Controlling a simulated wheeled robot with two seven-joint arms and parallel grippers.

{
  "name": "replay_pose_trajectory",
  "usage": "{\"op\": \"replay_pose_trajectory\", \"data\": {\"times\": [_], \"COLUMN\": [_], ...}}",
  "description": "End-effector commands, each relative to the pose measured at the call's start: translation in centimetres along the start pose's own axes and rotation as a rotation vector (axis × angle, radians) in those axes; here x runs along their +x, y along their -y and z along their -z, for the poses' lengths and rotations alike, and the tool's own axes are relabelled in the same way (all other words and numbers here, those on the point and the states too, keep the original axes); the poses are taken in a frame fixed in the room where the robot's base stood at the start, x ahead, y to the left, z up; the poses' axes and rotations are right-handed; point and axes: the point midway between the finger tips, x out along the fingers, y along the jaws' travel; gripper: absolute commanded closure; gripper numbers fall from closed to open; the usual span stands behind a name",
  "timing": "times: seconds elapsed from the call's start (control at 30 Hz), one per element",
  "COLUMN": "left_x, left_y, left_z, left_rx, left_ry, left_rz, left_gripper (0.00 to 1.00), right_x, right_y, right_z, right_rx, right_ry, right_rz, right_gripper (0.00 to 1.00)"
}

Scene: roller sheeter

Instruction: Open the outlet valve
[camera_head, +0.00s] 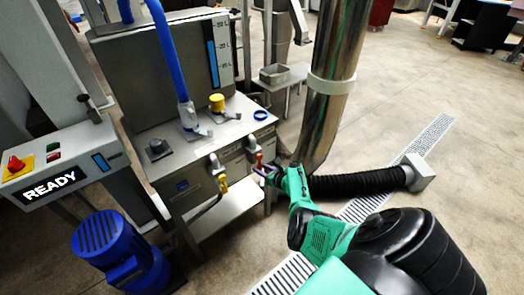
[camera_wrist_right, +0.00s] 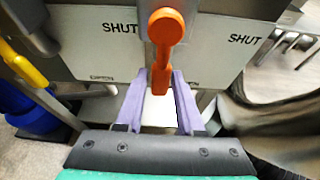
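An orange valve handle (camera_wrist_right: 166,30) hangs downward on the machine's front panel in the right wrist view. The word SHUT is printed on each side of it, and a smaller label that seems to read OPEN sits lower left. My right gripper (camera_wrist_right: 160,82) is open, its purple fingers on either side of the handle's lower end, with narrow gaps visible. In the head view the red-orange handle (camera_head: 259,160) is beside my right gripper (camera_head: 266,172). A valve with a yellow handle (camera_head: 223,183) is to its left. I cannot tell which is the outlet valve. My left gripper is not in view.
The steel tank (camera_head: 160,65) stands above the valve panel. A blue motor (camera_head: 118,250) and a READY console (camera_head: 60,165) are at left. A steel column (camera_head: 335,80) and black corrugated hose (camera_head: 355,182) are close to my right arm.

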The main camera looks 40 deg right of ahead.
Motion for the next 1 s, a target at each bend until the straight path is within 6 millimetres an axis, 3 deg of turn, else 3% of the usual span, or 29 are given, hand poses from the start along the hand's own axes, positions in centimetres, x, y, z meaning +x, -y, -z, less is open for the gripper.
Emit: {"op": "replay_pose_trajectory", "data": {"times": [0.33, 0.47, 0.57, 0.8, 1.0], "left_x": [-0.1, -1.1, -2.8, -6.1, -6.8], "left_y": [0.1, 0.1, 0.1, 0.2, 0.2], "left_z": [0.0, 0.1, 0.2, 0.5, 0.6], "left_rx": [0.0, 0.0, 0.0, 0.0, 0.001], "left_ry": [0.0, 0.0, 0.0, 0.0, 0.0], "left_rz": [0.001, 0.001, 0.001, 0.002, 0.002], "left_gripper": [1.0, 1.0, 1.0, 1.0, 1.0], "right_x": [-0.1, -1.2, -3.1, -9.9, -13.8], "right_y": [0.0, -0.1, -0.1, -0.1, -0.1], "right_z": [0.3, 0.0, -0.3, -0.3, 0.0], "right_rx": [-0.004, -0.003, -0.004, -0.005, -0.004], "right_ry": [-0.006, -0.007, -0.009, -0.01, -0.007], "right_rz": [0.0, 0.0, 0.001, 0.001, -0.001], "right_gripper": [0.41, 0.41, 0.41, 0.41, 0.41]}}
